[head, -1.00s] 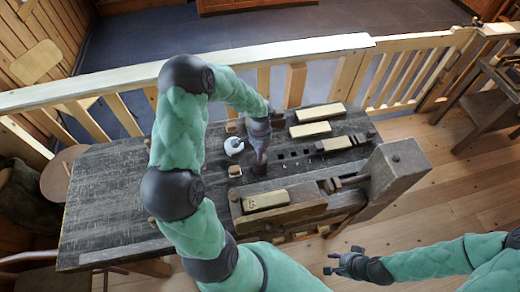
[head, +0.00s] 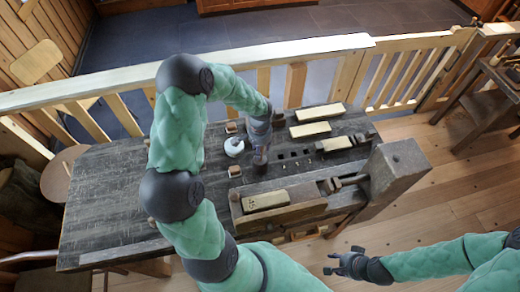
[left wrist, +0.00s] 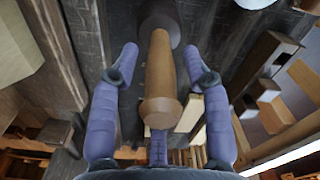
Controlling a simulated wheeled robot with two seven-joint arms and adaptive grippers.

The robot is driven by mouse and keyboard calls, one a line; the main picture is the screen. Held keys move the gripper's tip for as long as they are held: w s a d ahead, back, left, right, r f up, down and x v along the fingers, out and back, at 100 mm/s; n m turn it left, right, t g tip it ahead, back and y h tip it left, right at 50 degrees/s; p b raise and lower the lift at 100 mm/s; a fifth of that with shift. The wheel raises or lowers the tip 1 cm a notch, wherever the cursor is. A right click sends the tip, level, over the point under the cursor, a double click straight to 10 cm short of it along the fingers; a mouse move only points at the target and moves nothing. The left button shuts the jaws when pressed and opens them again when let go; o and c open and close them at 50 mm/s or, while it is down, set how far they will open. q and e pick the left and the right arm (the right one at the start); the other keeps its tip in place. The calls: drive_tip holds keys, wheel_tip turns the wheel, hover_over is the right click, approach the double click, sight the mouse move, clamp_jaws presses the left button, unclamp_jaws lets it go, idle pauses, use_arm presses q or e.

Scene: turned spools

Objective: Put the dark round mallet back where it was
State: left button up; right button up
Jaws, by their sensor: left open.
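The dark round mallet stands on its head on the workbench (head: 110,215), with its brown handle pointing up. In the left wrist view its handle (left wrist: 160,75) runs towards the camera and its dark head (left wrist: 172,22) is farther off on the bench top. My left gripper (left wrist: 126,62) is open, with one finger on each side of the handle and gaps visible on both sides. In the head view my left gripper (head: 260,140) is over the back middle of the bench and small. My right gripper (head: 331,263) is open and empty, in front of the bench.
A white round pot (head: 234,147) and small wooden blocks (head: 234,171) stand left of the mallet. Pale-topped blocks (head: 310,130) lie to its right. A vise (head: 398,170) is at the bench's right front. The bench's left half is clear. A wooden railing (head: 200,82) runs behind.

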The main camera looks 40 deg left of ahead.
use_arm(q)
wheel_tip(320, 180, up, 11)
drive_tip(key=shift+d+r+p, duration=0.1)
drive_tip(key=shift+p, duration=0.2)
drive_tip(key=shift+s, duration=0.1)
idle(0.4)
